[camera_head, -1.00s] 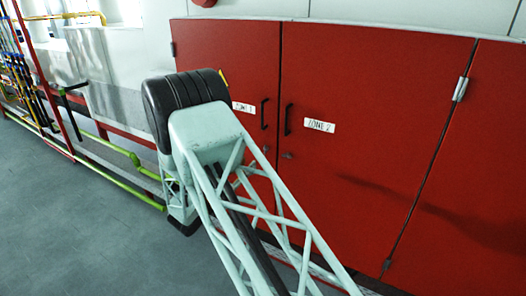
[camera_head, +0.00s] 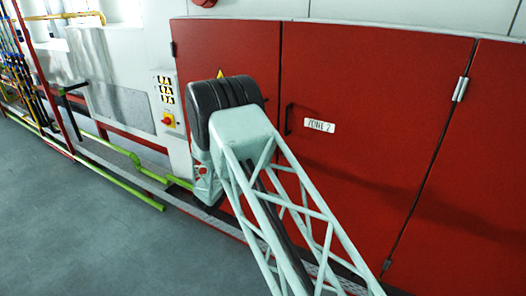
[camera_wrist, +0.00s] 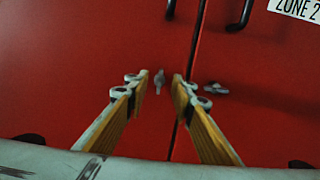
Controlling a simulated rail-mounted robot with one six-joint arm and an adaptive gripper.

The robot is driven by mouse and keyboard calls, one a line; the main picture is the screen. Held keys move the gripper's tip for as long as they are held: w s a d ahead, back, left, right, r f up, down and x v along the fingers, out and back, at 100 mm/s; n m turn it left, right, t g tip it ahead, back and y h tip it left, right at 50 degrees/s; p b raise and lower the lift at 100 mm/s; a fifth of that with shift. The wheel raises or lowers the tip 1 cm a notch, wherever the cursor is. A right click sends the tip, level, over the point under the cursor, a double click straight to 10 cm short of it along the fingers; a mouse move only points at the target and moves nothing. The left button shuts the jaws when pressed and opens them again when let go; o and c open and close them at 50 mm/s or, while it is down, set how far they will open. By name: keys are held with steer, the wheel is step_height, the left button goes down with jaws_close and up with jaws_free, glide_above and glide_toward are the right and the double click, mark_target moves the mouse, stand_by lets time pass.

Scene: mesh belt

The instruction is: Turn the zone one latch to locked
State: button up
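The zone one latch (camera_wrist: 159,84) is a small grey turn-handle on the left red door (camera_wrist: 80,50), standing nearly upright in the wrist view. My gripper (camera_wrist: 157,79) is open, with its yellow-sided fingers apart. The latch shows between the fingertips; I cannot tell how far ahead of them it is, and no grip on it shows. In the head view, my arm hides the gripper, this latch and the zone one label. The zone 2 latch (camera_wrist: 215,88) lies nearly sideways, just right of the right fingertip.
The right red door (camera_head: 365,120) bears the zone 2 label (camera_head: 319,125) and a black handle (camera_head: 288,119). Black door handles also hang near the top of the wrist view (camera_wrist: 240,15). A control panel (camera_head: 167,102) stands left of the doors. Floor at left is clear.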

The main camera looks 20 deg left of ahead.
steer(key=shift+w+d, duration=0.15)
steer(key=shift+w, duration=0.65)
steer(key=shift+w+d, duration=0.15)
steer(key=shift+w, duration=0.65)
steer(key=c, duration=0.8)
